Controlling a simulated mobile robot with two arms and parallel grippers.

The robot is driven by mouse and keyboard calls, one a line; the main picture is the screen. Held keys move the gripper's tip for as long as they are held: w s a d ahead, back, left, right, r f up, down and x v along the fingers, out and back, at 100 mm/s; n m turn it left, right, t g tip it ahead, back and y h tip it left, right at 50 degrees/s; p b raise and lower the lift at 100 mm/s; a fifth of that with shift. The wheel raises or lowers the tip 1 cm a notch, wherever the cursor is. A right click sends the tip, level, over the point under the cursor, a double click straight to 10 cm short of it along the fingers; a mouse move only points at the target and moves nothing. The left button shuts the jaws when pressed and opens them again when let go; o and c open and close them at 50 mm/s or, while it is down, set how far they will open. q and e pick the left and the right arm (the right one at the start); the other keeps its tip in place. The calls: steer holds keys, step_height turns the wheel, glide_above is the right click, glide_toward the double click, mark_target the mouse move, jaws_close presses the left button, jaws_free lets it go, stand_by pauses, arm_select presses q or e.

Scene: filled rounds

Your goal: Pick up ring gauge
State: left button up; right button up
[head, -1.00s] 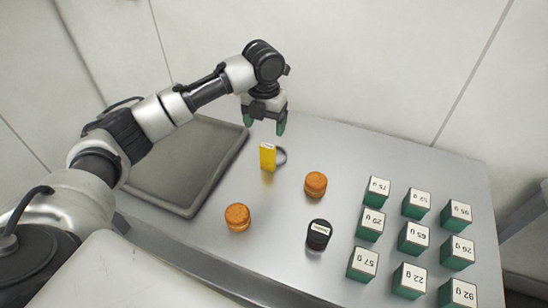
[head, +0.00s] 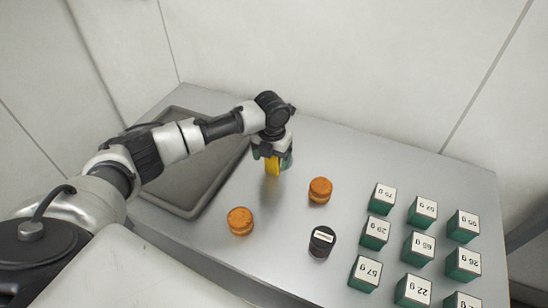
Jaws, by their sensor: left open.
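The ring gauge (head: 272,168) stands on the metal table near its back, with its yellow upright part showing below my left gripper. Its dark ring is hidden behind the gripper now. My left gripper (head: 272,157) points down over the ring gauge, with its fingers open on either side of the yellow part. I cannot tell whether a finger touches it. My right gripper is not in view.
Two orange round pieces (head: 320,190) (head: 240,221) and a black labelled cylinder (head: 321,241) stand nearby. Several green labelled blocks (head: 375,233) fill the right side. An empty grey tray (head: 184,207) lies at left, under my left arm. A wall rises behind the table.

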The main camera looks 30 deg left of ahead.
arm_select(q)
steer(key=shift+f, duration=0.55)
steer(key=c, duration=1)
steer(key=shift+r, duration=0.2)
